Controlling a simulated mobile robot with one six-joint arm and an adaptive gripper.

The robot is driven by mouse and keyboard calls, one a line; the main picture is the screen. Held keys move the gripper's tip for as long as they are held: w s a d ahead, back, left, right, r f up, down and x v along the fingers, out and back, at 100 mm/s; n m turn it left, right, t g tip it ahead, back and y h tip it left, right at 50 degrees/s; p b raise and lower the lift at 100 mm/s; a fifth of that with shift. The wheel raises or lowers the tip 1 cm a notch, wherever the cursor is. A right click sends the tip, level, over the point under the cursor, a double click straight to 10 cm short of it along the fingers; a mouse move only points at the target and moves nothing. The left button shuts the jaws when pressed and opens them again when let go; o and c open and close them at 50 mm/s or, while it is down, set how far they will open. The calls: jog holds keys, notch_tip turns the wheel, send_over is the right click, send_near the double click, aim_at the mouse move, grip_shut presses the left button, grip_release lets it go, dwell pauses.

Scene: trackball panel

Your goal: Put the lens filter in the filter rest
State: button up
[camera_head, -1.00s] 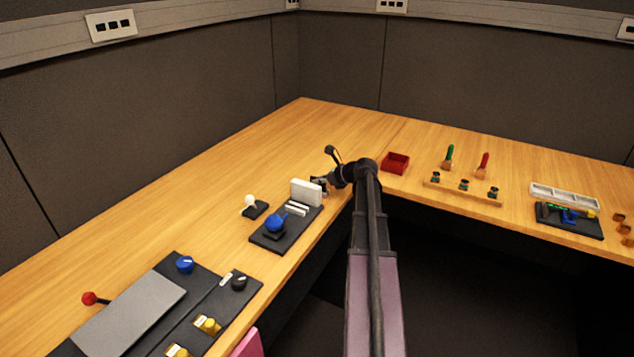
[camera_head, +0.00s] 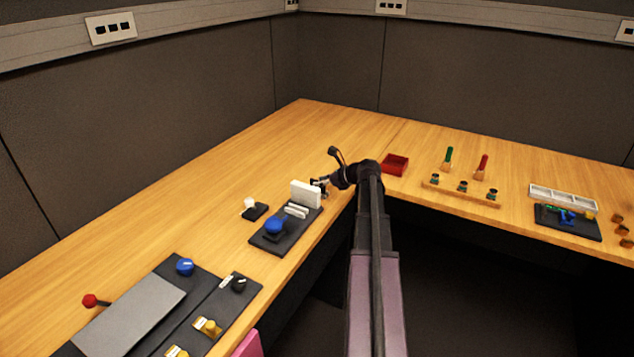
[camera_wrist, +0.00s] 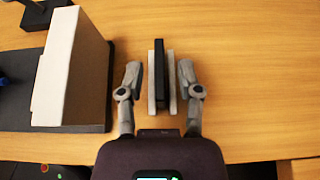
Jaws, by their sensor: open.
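In the wrist view, a thin dark upright piece (camera_wrist: 159,70), seen edge-on and likely the lens filter, stands between two pale strips (camera_wrist: 172,98) on the table. My gripper (camera_wrist: 158,78) is open, with one finger on each side of it and a gap to each strip. In the head view, my gripper (camera_head: 319,187) is just right of a white block (camera_head: 305,194) and the filter cannot be made out. Two pale parallel strips (camera_head: 296,211) on the black panel (camera_head: 270,244) may be the filter rest; I cannot tell for sure.
The white block also stands close left of my gripper in the wrist view (camera_wrist: 68,75). A blue ball (camera_head: 275,226) sits on the panel. A red tray (camera_head: 395,165) lies to the right. The table behind the block is clear.

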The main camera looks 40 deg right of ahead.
jog(key=p+v, duration=0.4)
jog(key=v, duration=0.6)
jog(key=shift+s+r+p, duration=0.2)
jog(key=shift+s+p, duration=0.05)
jog(key=shift+p, duration=0.1)
jog(key=shift+d, duration=0.15)
dwell(0.3)
